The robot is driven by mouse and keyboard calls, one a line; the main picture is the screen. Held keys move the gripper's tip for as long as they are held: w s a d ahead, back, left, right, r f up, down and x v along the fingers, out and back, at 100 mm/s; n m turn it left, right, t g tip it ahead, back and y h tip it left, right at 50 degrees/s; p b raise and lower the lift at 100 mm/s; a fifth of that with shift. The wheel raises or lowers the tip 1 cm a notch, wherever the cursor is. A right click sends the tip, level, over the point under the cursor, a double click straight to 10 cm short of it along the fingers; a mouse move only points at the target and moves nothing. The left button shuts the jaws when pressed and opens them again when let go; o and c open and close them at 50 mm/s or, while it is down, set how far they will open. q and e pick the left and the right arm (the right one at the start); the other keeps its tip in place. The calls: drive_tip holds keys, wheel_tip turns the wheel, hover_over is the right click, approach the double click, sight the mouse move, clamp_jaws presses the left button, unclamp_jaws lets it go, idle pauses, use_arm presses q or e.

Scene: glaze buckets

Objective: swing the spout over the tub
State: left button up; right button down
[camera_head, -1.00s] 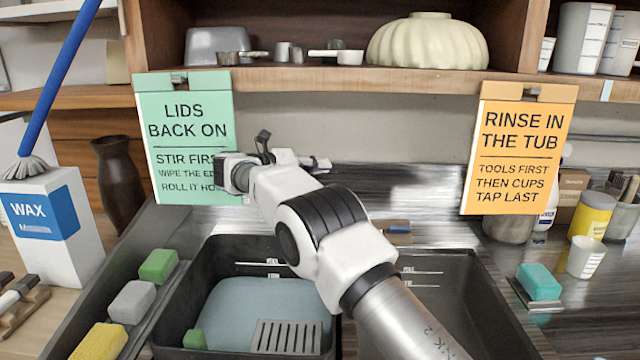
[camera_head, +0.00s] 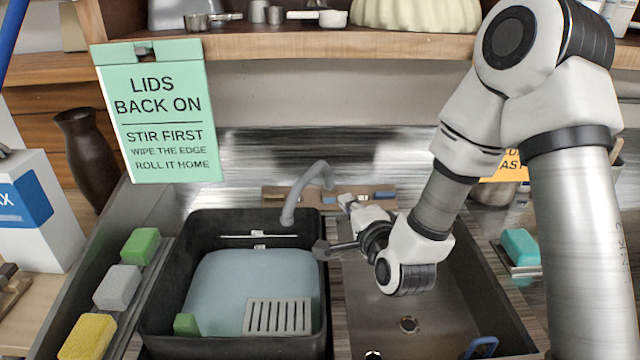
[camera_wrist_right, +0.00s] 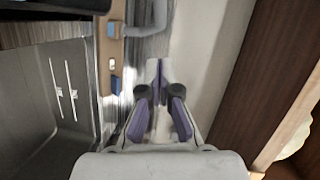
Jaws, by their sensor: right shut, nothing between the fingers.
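The grey curved spout (camera_head: 300,192) rises behind the basins in the head view. Its downturned end appears over the back right part of the black tub (camera_head: 152,305), which holds pale blue-grey liquid and a slotted grey grid. My right gripper (camera_head: 346,201) is shut and empty, just right of the spout with a small visible gap. In the right wrist view, its closed purple-padded fingers (camera_wrist_right: 158,68) point toward the grey spout (camera_wrist_right: 143,18) at the top edge, not clearly touching it. My left gripper is not in view.
The steel basin (camera_head: 408,300) right of the tub has a drain and blue handle. A wooden ledge (camera_head: 270,193) runs behind. Sponges (camera_head: 118,287) line the tub's left side. The shelf (camera_head: 260,47) and green sign (camera_head: 160,112) are above and behind.

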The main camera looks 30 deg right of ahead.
drive_tip(key=b+x, duration=0.1)
drive_tip(key=x, duration=0.1)
drive_tip(key=p, duration=0.3)
approach(313, 178)
drive_tip(key=w+d, duration=0.3)
drive_tip(key=w+a, duration=0.1)
drive_tip(key=w+a+p, duration=0.1)
drive_tip(key=shift+w+f, duration=0.25)
drive_tip(key=shift+w, duration=0.1)
drive_tip(key=shift+w+a, duration=0.15)
drive_tip(key=shift+a, duration=0.05)
drive_tip(key=shift+d+f, duration=0.1)
drive_tip(key=shift+f, duration=0.05)
